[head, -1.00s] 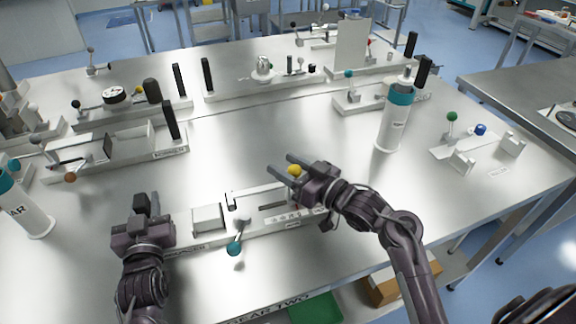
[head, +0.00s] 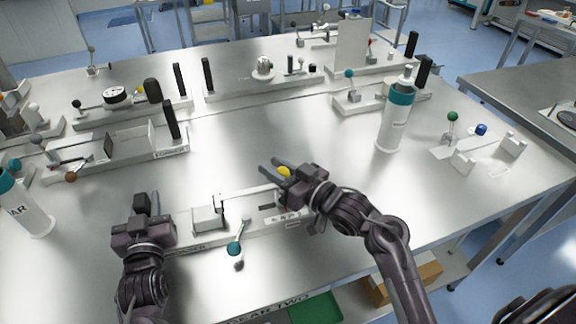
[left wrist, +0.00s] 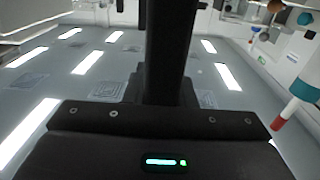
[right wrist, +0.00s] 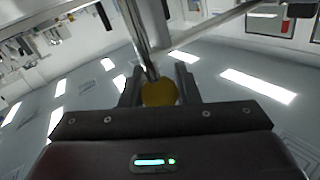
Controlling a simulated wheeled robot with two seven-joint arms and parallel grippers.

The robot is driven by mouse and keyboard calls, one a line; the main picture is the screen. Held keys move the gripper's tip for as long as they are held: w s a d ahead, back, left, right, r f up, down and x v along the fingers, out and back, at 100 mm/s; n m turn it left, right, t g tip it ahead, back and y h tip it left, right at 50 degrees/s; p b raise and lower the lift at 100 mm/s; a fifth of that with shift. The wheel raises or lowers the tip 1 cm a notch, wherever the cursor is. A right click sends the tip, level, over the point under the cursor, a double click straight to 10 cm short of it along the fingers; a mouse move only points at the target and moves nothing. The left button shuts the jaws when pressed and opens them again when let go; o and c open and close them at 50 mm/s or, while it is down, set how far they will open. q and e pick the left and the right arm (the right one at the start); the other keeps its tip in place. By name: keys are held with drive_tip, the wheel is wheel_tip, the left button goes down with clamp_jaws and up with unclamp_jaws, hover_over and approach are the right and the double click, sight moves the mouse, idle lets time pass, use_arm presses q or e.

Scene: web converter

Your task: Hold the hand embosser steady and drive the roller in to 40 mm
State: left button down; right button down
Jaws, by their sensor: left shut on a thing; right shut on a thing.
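The front device, which I take for the hand embosser, is a long white unit (head: 268,228) at the table's front edge, its label partly hidden. Its left end is behind my left gripper (head: 147,206), which is shut on a black upright handle; the handle (left wrist: 168,50) fills the middle of the left wrist view. My right gripper (head: 275,167) is shut on a yellow knob (head: 284,172) above the unit's right part. The knob (right wrist: 158,93) also shows between the fingers in the right wrist view, by a metal rod. The roller itself and the scale reading cannot be made out.
A teal-knobbed lever (head: 235,248) sticks out at the unit's front. A teal-topped white bottle (head: 393,125) stands to the right, another (head: 25,205) at far left. Other white fixtures (head: 130,150) line the back and left. The table's middle is clear.

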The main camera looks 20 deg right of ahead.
use_arm(q)
drive_tip(key=shift+s+d+f, duration=0.1)
drive_tip(key=shift+d+f, duration=0.05)
drive_tip(key=shift+f, duration=0.55)
use_arm(e)
drive_tip(key=shift+a, duration=0.75)
drive_tip(key=c, duration=1.1)
unclamp_jaws()
drive_tip(key=shift+s+d, duration=0.1)
drive_tip(key=shift+s+d+f, duration=0.1)
drive_tip(key=shift+s+d, duration=0.1)
drive_tip(key=shift+s, duration=0.1)
drive_tip(key=v, duration=1.1)
use_arm(q)
drive_tip(key=shift+r+p, duration=0.35)
drive_tip(key=shift+p, duration=0.2)
use_arm(e)
drive_tip(key=shift+d+r, duration=0.1)
drive_tip(key=shift+r, duration=0.5)
